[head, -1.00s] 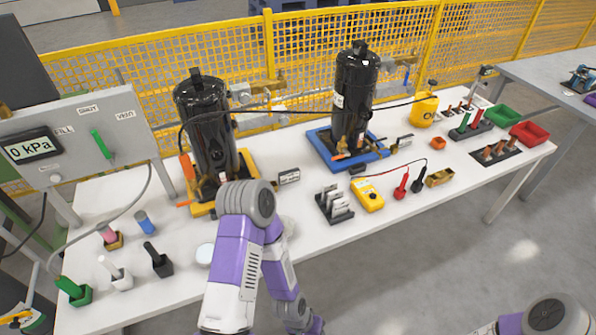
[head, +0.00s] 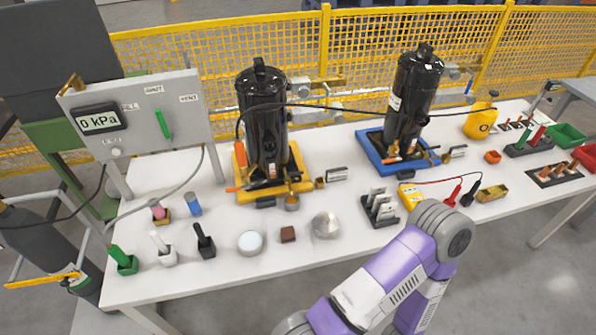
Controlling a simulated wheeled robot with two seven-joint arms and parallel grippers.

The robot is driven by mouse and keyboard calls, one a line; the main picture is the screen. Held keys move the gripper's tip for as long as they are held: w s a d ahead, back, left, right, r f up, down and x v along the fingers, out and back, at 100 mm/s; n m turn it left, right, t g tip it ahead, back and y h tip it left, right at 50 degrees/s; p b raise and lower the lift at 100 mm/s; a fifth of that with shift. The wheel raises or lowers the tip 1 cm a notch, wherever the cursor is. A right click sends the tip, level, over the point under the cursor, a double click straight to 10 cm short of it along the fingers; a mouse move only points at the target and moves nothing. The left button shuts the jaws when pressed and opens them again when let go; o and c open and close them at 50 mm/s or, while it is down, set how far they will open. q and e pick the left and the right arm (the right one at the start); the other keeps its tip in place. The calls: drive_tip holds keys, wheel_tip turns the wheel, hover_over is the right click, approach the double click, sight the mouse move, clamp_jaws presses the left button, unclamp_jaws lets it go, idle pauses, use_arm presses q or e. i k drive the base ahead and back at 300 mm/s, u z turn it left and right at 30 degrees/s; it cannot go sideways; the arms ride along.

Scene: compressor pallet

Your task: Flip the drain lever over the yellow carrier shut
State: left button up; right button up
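The yellow carrier (head: 272,193) sits on the white table, left of centre, and holds a black compressor (head: 264,112). An orange upright part (head: 240,154) stands at the carrier's left side. A thin orange bar (head: 238,188) lies nearly level near its front left corner. I cannot tell for sure which of these is the drain lever. Neither gripper shows.
A blue carrier (head: 374,158) with a second black compressor (head: 412,100) stands to the right. A gauge panel (head: 140,125) reading 0 kPa stands left. Small holders, a round white dish (head: 250,242) and a silver dome (head: 326,225) lie in front. A yellow mesh fence (head: 190,58) runs behind.

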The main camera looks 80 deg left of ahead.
sight(299, 173)
drive_tip(key=k, duration=0.95)
drive_tip(key=u, duration=1.3)
drive_tip(key=i, duration=0.25)
